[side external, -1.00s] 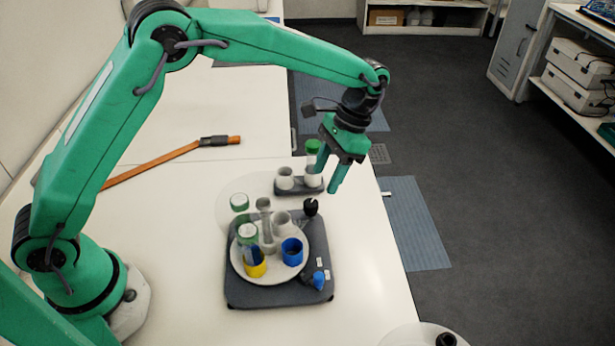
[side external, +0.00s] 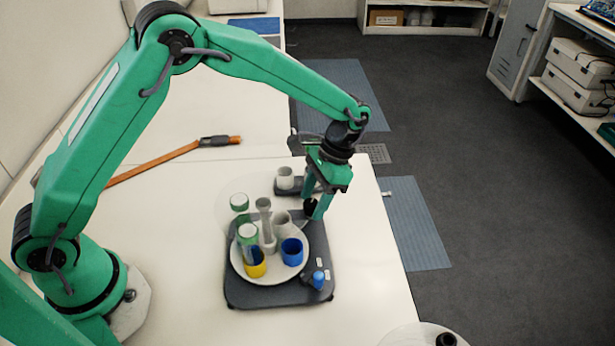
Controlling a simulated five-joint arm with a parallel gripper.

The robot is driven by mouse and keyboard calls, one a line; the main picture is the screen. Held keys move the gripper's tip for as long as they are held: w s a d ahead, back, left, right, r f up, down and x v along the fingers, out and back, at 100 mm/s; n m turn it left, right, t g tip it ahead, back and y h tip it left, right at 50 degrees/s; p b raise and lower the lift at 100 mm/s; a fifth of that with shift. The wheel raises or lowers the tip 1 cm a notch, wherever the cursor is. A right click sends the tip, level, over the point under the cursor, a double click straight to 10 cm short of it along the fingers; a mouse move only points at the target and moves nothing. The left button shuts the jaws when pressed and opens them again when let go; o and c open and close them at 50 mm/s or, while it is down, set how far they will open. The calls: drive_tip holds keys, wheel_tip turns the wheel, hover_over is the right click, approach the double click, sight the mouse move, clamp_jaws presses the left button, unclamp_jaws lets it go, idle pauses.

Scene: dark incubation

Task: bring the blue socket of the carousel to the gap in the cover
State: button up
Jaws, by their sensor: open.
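The carousel is a round white plate (side external: 275,278) on a dark grey base (side external: 265,298). Its blue socket (side external: 292,252) is at the plate's right front, with a yellow socket (side external: 255,268) to its left and pale sockets (side external: 283,224) behind. A clear, faint cover (side external: 226,212) shows at the back left; its gap cannot be made out. A black knob (side external: 310,206) stands at the base's back right corner. My gripper (side external: 314,213) is open, pointing down at this knob, with fingers around or beside it; I cannot tell which. A blue knob (side external: 318,280) sits at the front right.
Green-capped tubes (side external: 247,232) stand at the carousel's left. An orange-brown strap or bar (side external: 165,160) lies at the back left. The table's right edge is close; its front left is clear.

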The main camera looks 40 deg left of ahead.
drive_tip(key=shift+s+f, duration=0.1)
drive_tip(key=shift+f, duration=0.2)
drive_tip(key=c, duration=1)
drive_tip(key=shift+o, duration=0.2)
drive_tip(key=shift+n, duration=0.3)
drive_tip(key=shift+a+n, duration=0.2)
drive_tip(key=shift+n, duration=1.7)
